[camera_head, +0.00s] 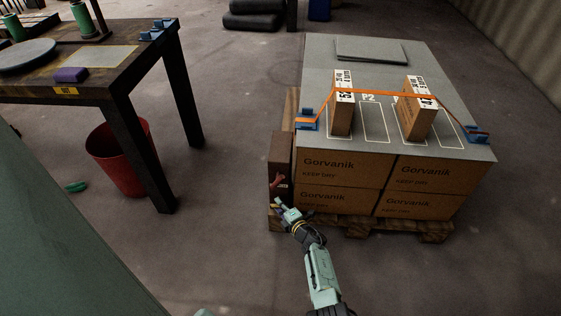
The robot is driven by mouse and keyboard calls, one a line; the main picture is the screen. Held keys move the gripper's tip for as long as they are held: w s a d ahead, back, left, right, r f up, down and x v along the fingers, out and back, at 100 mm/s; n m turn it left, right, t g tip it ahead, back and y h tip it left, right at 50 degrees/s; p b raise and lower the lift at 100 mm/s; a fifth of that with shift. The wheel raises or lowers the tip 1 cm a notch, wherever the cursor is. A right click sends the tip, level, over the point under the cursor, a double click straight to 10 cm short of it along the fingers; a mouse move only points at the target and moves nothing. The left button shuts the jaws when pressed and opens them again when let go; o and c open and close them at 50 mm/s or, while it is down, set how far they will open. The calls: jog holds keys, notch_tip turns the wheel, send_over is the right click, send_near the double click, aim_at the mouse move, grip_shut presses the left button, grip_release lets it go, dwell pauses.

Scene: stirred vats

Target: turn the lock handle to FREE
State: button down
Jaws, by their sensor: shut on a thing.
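A narrow dark brown box (281,152) stands at the left front corner of the loaded pallet. A small red lock handle (277,181) shows on its front face, with small pale lettering beside it that is too small to read. My gripper (281,203) is at the lower part of this face, just below the visible red part. It is shut on the handle's lower end, as far as I can tell; the fingertips are small and the contact is partly hidden.
Cartons (336,168) marked Gorvanik sit on a wooden pallet (352,228) under a grey top sheet (385,55). An orange strap (375,93) crosses two upright boxes there. A dark table (108,80) and a red bin (118,165) stand left.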

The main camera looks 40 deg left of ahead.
jog(key=n+h+p, duration=0.1)
jog(key=p, duration=0.1)
jog(key=n+h+p, duration=0.1)
jog(key=shift+s+a+r+p, duration=0.1)
jog(key=shift+s+r+p, duration=0.1)
jog(key=shift+r+p, duration=0.15)
jog(key=shift+f+n+t+h+p, duration=0.1)
jog(key=shift+n+t+h+p, duration=0.45)
jog(key=shift+h+p, duration=0.5)
jog(key=shift+n, duration=0.25)
jog(key=shift+f+p, duration=0.15)
jog(key=shift+p, duration=0.2)
jog(key=c, duration=1.6)
grip_release()
jog(key=shift+o, duration=0.3)
jog(key=shift+w+r, duration=0.15)
jog(key=shift+r, duration=0.05)
